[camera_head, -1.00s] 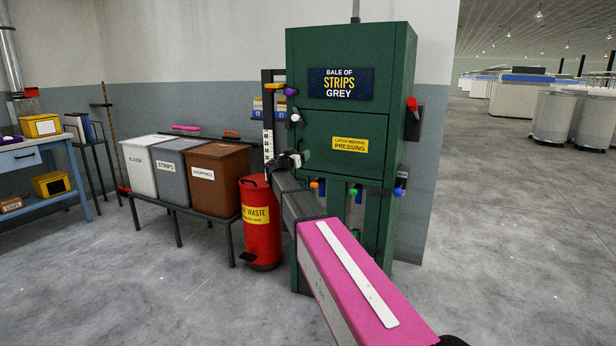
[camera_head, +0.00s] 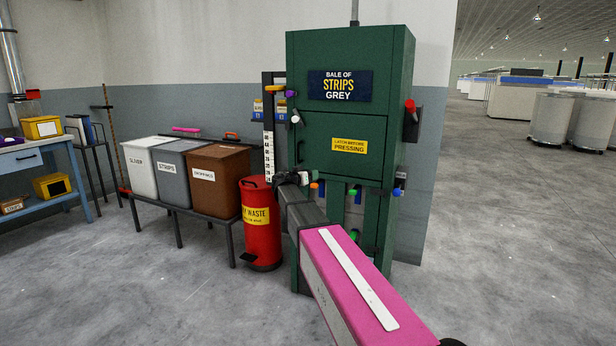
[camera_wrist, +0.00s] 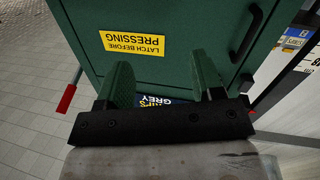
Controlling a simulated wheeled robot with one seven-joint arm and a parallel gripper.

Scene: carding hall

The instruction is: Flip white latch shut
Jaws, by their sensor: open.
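The white latch (camera_head: 295,116) is a small white-ended piece at the upper left edge of the green press (camera_head: 345,125), below a purple one (camera_head: 291,93). Its exact position, thrown or not, is too small to tell. My gripper (camera_head: 298,178) is in front of the press's left side, below the white latch and apart from it. In the wrist view my gripper (camera_wrist: 163,78) has its two fingers spread with nothing between them, facing the green door with its yellow label (camera_wrist: 134,43). The white latch is not identifiable in the wrist view.
A dark door handle (camera_wrist: 247,32) shows in the wrist view. A red waste bin (camera_head: 262,225) and lidded bins (camera_head: 215,180) stand to the left. Floor at right is clear.

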